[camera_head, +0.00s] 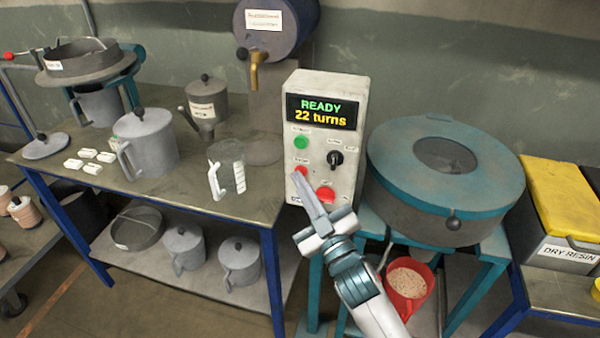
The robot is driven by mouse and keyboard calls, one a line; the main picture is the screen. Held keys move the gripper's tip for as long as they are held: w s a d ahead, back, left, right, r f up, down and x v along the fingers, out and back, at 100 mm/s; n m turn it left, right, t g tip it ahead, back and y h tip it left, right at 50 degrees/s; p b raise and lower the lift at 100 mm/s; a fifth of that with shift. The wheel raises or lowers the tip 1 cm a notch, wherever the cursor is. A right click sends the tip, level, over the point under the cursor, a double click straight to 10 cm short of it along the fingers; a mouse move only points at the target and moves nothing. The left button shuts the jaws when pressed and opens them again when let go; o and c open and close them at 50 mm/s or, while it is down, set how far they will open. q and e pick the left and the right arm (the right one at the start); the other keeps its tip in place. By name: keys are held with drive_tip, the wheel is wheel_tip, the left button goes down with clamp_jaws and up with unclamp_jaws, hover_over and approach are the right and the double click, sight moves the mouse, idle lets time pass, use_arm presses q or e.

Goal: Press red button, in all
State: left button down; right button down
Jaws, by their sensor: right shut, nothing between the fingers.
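A pale control box (345,90) stands at the right end of the workbench. Its display (321,111) reads "READY 22 turns". Below it are a green button (301,143), a black knob (335,158), a small red button (301,170) and a larger red button (326,194). My right gripper (299,178) is shut and empty, with its fingertips at the small red button. I cannot tell whether they touch it. The fingers partly cover the lower left of the panel. My left gripper is not in view.
A round teal-lidded machine (400,165) stands close on the right, with a red container of grains (407,286) below it. A yellow-lidded bin (562,200) is far right.

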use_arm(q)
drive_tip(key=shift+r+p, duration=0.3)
use_arm(e)
drive_tip(key=shift+s+a, duration=0.3)
drive_tip(key=shift+s, duration=0.55)
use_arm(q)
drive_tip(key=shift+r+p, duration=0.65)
use_arm(e)
drive_tip(key=s, duration=0.1)
drive_tip(key=s+a, duration=0.1)
drive_tip(key=s, duration=0.2)
drive_tip(key=shift+s+a, duration=0.25)
drive_tip(key=shift+s, duration=0.15)
